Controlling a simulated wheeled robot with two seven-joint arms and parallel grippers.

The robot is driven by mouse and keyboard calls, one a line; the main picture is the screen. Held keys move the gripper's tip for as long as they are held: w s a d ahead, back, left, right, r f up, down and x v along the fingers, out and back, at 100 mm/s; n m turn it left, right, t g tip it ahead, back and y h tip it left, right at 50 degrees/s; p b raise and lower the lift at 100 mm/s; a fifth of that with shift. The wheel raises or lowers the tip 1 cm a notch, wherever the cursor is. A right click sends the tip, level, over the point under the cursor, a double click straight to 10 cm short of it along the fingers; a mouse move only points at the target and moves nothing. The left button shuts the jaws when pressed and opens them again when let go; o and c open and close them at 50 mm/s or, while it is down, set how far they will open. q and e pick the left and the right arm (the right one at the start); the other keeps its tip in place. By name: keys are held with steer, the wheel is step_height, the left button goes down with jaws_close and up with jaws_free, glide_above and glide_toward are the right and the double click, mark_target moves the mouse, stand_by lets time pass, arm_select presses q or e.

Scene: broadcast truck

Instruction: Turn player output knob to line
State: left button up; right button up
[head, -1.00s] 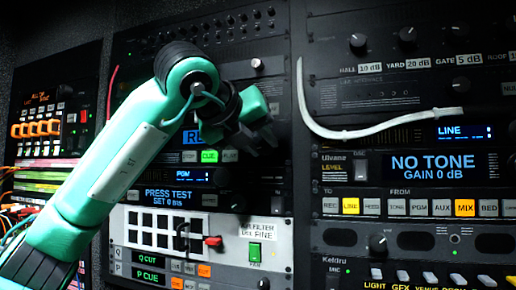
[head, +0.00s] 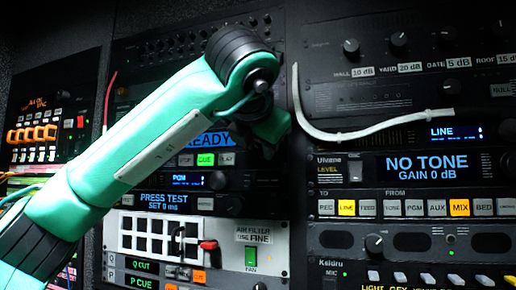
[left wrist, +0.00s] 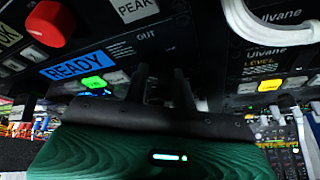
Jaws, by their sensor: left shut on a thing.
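The player is the rack unit with the blue READY display (head: 214,140) and a lit green CUE button (head: 205,159). In the left wrist view its READY display (left wrist: 77,64) shows left of the fingers, and an OUT label (left wrist: 147,34) sits above them. My left gripper (head: 268,140) is at the right end of this unit, partly hidden behind my own wrist. In the left wrist view its two dark fingers (left wrist: 160,88) reach to the panel below the OUT label, shut on a knob that is mostly hidden in shadow. My right gripper is not in view.
A white cable (head: 375,127) hangs across the right rack, just right of my gripper. A display (head: 430,166) there reads NO TONE. A red knob (left wrist: 50,22) stands out at upper left in the left wrist view.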

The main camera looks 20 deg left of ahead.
arm_select(q)
steer(key=m+y+b, duration=0.1)
steer(key=m+y, duration=0.1)
steer(key=m, duration=0.1)
steer(key=shift+d+f+t+b, duration=0.2)
steer(key=shift+t+b, duration=0.1)
steer(key=shift+b, duration=0.05)
steer(key=m+y+b, duration=0.1)
steer(key=m+t+b, duration=0.1)
steer(key=m, duration=0.1)
steer(key=shift+f+m+y, duration=0.25)
steer(key=shift+m+y, duration=0.05)
steer(key=shift+y, duration=0.1)
steer(key=m+b, duration=0.1)
steer(key=m+t+b, duration=0.1)
steer(key=m+t+y+b, duration=0.1)
steer(key=m, duration=0.1)
steer(key=shift+f, duration=0.25)
steer(key=shift+m+t+b, duration=1.1)
steer(key=shift+m+b, duration=0.7)
steer(key=shift+m, duration=0.6)
steer(key=o, duration=1)
